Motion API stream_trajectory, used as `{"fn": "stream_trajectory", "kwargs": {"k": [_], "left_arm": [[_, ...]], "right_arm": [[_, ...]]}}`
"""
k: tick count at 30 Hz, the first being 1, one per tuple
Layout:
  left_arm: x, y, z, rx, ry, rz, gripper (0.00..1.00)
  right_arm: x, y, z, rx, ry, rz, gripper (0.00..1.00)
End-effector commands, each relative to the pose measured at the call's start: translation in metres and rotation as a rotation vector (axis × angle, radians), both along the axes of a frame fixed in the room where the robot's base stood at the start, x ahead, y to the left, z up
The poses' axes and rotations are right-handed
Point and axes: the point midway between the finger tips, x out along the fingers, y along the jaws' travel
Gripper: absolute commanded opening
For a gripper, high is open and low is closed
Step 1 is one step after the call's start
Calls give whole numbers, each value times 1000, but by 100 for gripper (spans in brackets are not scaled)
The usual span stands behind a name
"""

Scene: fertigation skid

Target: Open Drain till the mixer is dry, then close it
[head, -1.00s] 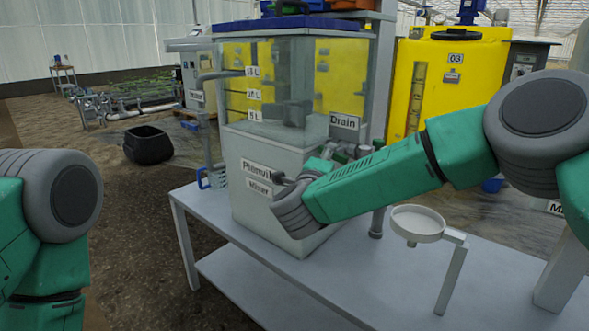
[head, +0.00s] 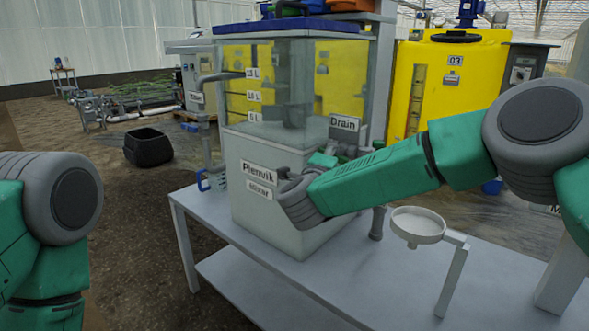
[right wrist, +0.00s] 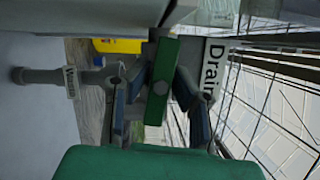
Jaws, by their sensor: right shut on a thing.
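The mixer (head: 258,190) is a tank with a pale lower body, a clear upper part and a blue lid. The 15 L, 10 L and 5 L marks run down its clear side; I cannot tell the liquid level. The Drain label (head: 344,123) is on its right side. It also shows sideways in the right wrist view (right wrist: 212,70). My right gripper (head: 337,152) is beside the tank below this label. In the right wrist view its fingers (right wrist: 160,108) are closed around a green bar-like handle (right wrist: 162,82). My left gripper is out of view.
A white round funnel (head: 418,225) on a stand is on the grey table (head: 290,285), right of the tank. A Water-labelled pipe (right wrist: 70,82) shows in the right wrist view. A black tub (head: 148,147) sits on the floor. A yellow tank (head: 450,80) stands behind.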

Motion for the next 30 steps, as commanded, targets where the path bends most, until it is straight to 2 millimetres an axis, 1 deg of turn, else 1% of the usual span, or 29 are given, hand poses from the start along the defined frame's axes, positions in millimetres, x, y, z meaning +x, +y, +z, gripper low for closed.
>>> {"fn": "stream_trajectory", "kwargs": {"k": [3,5,9,16,19,21,30], "left_arm": [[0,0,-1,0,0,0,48],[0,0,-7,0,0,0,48],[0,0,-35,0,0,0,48],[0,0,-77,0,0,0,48],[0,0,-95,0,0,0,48],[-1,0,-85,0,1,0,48],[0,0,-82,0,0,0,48]], "right_arm": [[-1,1,-4,3,4,2,0],[-1,1,-6,16,-8,2,0],[0,1,-11,100,-86,2,0],[-1,1,-14,257,-227,2,0],[-1,2,-15,355,-316,2,0],[0,2,-10,451,-402,1,0],[0,3,-8,888,-804,-3,0]]}}
